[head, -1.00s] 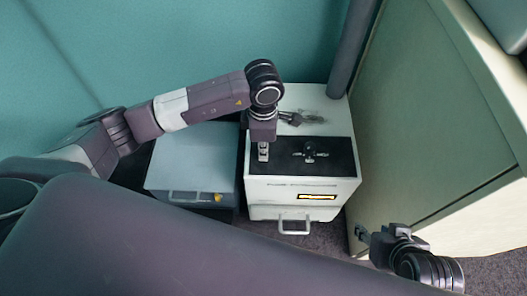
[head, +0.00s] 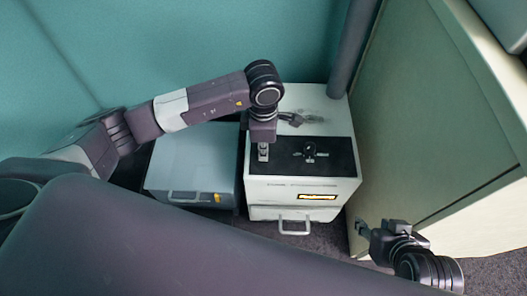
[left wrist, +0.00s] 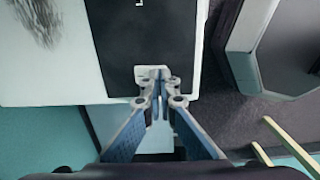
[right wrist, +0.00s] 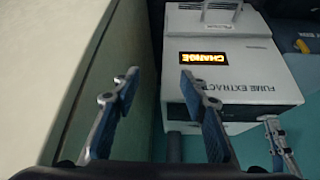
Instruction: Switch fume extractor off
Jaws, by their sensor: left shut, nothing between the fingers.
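The fume extractor (head: 303,190) is a white box with a black top panel (head: 335,160), a dark knob (head: 310,150) and a lit orange display (head: 317,196). In the right wrist view, the extractor (right wrist: 245,72) appears upside down and its display (right wrist: 205,57) reads CHANGE. My left gripper (head: 263,153) points down at the left end of the black panel. In the left wrist view, its fingertips (left wrist: 160,78) are together and empty at a small pale plate on the panel's edge. Contact cannot be told. My right gripper (right wrist: 158,78) is open and empty, low beside the cabinet.
A grey-blue box (head: 190,165) stands left of the extractor. A pale cabinet (head: 435,110) rises close on the right. A teal partition (head: 190,45) is behind. A handle (head: 294,226) sticks out from the extractor's lower front.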

